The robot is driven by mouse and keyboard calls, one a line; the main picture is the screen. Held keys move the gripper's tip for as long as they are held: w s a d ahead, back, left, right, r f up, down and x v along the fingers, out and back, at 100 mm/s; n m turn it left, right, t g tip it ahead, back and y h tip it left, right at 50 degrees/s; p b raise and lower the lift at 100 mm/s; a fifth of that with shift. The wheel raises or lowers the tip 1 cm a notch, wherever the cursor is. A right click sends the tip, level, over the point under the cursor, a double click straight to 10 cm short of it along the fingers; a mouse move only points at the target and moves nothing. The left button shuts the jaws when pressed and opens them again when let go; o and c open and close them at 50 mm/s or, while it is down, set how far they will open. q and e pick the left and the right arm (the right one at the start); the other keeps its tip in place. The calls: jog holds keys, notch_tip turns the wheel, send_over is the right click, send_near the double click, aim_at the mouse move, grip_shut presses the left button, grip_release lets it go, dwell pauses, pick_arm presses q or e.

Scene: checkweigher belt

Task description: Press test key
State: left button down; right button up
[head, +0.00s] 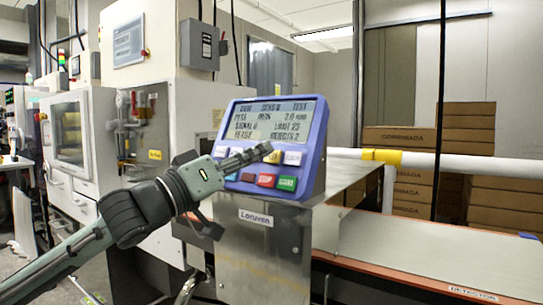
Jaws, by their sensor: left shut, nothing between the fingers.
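A blue-framed control panel (318,150) stands tilted on a metal housing, with a lit text screen (265,118) above its keys. A cream key (273,157) and a white key (293,158) show in the upper row. A red key (266,180) and a green key (287,184) show in the lower row. The key legends are too small to read surely, so I cannot tell which is the test key. My left gripper (258,152) is shut and empty, its tips in front of the upper key row beside the cream key. It hides keys at the left. Contact cannot be told.
A conveyor belt (420,245) runs right from the metal housing (262,260). A white rail with a yellow sleeve (388,157) crosses behind the panel. Stacked cartons (465,125) stand at the back right. A white machine cabinet (75,145) stands at the left.

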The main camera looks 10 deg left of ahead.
pick_arm(q)
jog(key=shift+s+r, duration=0.1)
jog(key=s, duration=0.1)
jog(key=s+a+r, duration=0.1)
jog(key=s+r, duration=0.1)
jog(key=s, duration=0.1)
jog(key=shift+s+a+r, duration=0.1)
jog(key=shift+a, duration=0.2)
dwell(0.4)
jog(key=s+a+r+b, duration=0.1)
jog(key=s+r, duration=0.1)
jog(key=s, duration=0.3)
jog(key=shift+a+r+b, duration=0.4)
dwell(0.3)
